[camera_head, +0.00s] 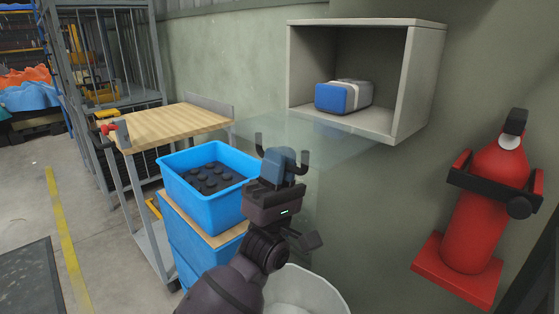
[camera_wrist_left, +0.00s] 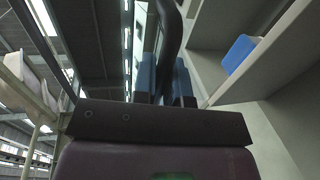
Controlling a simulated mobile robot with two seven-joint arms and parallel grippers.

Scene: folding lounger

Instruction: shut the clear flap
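The clear flap (camera_head: 340,140) is a see-through panel that stands open, sticking out roughly level from the lower front edge of the grey wall box (camera_head: 418,80). A dark U-shaped handle (camera_head: 258,141) shows at its outer edge; the handle also shows as a dark curved bar in the left wrist view (camera_wrist_left: 170,38). My left gripper (camera_head: 280,162), with blue-grey fingers, is at this handle. In the left wrist view its fingers (camera_wrist_left: 164,82) appear closed around the bar; the exact contact is partly hidden. My right gripper is not in view.
A blue and grey case (camera_head: 343,96) lies inside the box. Below left are a blue crate (camera_head: 205,200) with dark round parts and a wood-topped bench (camera_head: 165,122). A red fire extinguisher (camera_head: 475,220) hangs at right. Open floor lies at far left.

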